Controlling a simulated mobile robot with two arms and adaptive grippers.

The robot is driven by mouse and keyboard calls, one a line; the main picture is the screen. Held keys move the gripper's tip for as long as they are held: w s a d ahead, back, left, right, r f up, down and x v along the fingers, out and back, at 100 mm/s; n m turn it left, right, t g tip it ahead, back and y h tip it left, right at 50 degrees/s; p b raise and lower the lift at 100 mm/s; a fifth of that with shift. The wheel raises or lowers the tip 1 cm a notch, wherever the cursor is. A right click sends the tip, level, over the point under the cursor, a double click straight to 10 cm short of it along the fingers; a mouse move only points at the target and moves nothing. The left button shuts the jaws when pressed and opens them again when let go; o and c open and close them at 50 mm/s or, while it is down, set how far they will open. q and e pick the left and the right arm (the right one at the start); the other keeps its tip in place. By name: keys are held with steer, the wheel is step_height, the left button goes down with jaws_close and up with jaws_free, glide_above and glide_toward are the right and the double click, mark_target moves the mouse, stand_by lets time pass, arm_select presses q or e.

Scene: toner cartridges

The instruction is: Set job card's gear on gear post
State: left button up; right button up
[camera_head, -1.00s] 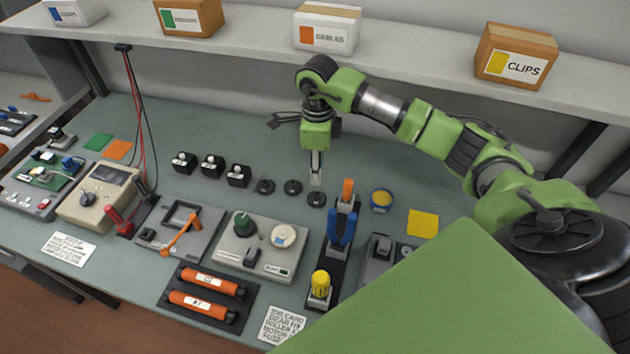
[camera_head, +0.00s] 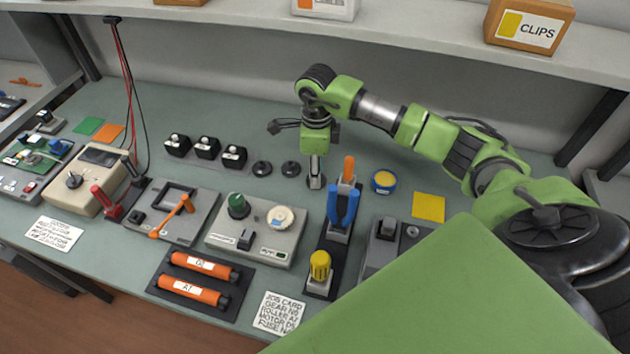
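Several black round gears stand in a row behind the devices. The left gear (camera_head: 262,168) and the middle gear (camera_head: 291,168) are in clear view. My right gripper (camera_head: 315,183) points straight down at the right end of the row, where its fingertips hide most of the third gear. I see the fingers edge-on, so their opening and any grip are unclear. The job card (camera_head: 279,313) lies at the front; it lists gear, roller, motor and fuse, with codes too small to read surely. I cannot identify the gear post with certainty. My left gripper is out of view.
Black blocks (camera_head: 207,148) stand left of the gears. A shelf (camera_head: 420,34) runs behind.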

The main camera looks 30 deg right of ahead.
jaws_close()
steer(key=shift+r+p, duration=0.6)
steer(key=shift+r, duration=0.45)
stand_by(0.5)
steer(key=shift+r, duration=0.1)
